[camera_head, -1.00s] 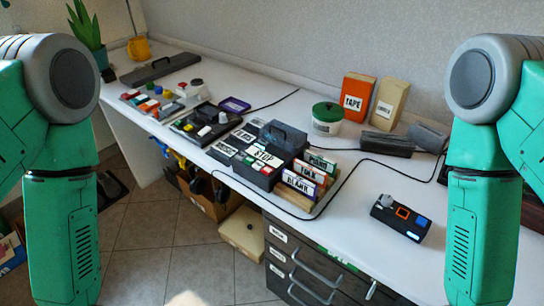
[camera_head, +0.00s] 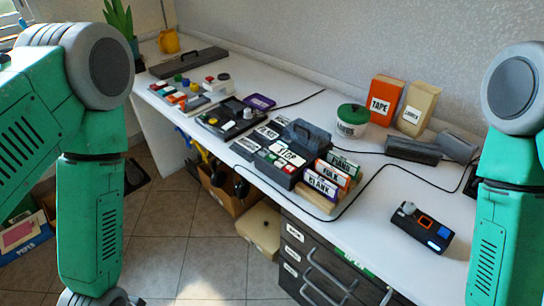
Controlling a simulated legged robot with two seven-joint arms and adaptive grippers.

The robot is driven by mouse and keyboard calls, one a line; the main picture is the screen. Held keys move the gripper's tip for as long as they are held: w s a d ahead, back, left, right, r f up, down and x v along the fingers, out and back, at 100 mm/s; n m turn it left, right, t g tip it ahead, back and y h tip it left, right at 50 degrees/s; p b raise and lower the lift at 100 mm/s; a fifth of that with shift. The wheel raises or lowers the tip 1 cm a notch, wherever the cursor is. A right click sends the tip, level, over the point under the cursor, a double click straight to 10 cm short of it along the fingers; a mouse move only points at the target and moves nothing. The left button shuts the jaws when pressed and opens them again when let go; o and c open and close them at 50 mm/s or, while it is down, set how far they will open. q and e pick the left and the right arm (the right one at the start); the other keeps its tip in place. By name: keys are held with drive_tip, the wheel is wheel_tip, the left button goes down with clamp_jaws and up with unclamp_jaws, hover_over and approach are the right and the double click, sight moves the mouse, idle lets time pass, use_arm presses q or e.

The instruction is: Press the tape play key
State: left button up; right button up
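The tape player is a dark box (camera_head: 308,133) on the white desk, with a raised lid or handle at its back. Its front edge carries a row of keys: a white key marked STOP (camera_head: 287,154), with small green and red keys beside it. I cannot read a play label at this size. Dark tiles with white labels (camera_head: 246,147) lie just left of the player. My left arm hangs at the left, away from the desk's front edge, and my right arm is at the far right.
Labelled PIANO, FOLK and BLANK cassettes (camera_head: 325,180) stand in a wooden rack right of the player. An orange TAPE box (camera_head: 382,100), a green-lidded tub (camera_head: 352,119) and a small dark device (camera_head: 422,226) are farther right. A cable crosses the desk. Drawers (camera_head: 318,262) are below.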

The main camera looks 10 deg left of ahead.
use_arm(q)
clamp_jaws()
idle(1.1)
